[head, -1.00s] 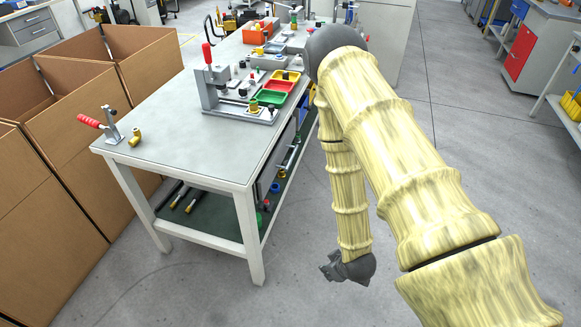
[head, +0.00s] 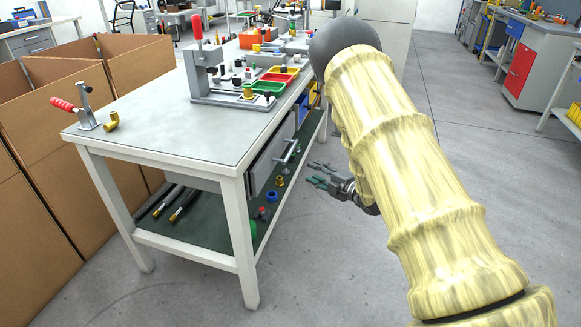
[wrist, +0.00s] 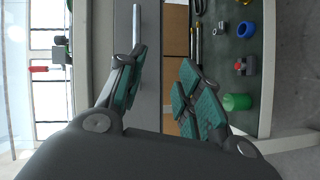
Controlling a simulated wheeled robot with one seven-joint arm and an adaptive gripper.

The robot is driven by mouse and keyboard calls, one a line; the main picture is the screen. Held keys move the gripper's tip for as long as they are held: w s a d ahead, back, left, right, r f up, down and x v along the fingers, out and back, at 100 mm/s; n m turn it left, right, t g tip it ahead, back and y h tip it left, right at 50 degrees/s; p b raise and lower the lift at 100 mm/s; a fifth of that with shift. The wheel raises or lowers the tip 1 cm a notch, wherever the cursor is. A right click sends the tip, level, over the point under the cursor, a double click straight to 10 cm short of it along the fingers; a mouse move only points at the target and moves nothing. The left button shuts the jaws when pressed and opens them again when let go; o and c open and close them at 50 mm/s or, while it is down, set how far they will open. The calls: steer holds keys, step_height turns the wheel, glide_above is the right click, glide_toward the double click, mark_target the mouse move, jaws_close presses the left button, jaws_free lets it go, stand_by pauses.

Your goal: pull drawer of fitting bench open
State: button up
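The fitting bench (head: 200,135) has a grey top on a white frame. A grey drawer (head: 262,168) sits under the top on the side facing my arm, and it looks shut. Its bar handle (head: 288,152) is silver. In the wrist view the handle (wrist: 137,25) runs up from behind one finger, with the drawer front (wrist: 150,70) beyond. My gripper (head: 318,176) is right of the handle, apart from it in the head view, with its fingers pointing toward the bench. The fingers are spread and empty in the wrist view (wrist: 155,85). Whether the handle lies between them is unclear.
The bench's lower shelf (head: 215,235) holds dark rods, a blue ring (head: 272,196) and a green cylinder (wrist: 237,102). On the top are a red-handled clamp (head: 82,108) and coloured trays (head: 270,88). Cardboard boxes (head: 50,190) stand left. The floor right of the bench is clear.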

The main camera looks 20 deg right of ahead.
mark_target(291, 149)
steer(key=w+a+r+n+y+b, duration=0.1)
steer(key=w+a, duration=0.1)
steer(key=w, duration=0.1)
steer(key=w+a+n+b, duration=0.1)
steer(key=w+a+b, duration=0.1)
steer(key=w, duration=0.2)
steer(key=w+a+r+n+y+b, duration=0.1)
steer(key=w+n, duration=0.1)
steer(key=w, duration=0.2)
steer(key=shift+w+a+r+y+b, duration=0.2)
steer(key=shift+a+r+y+b, duration=0.1)
steer(key=shift+a+r, duration=0.1)
jaws_close()
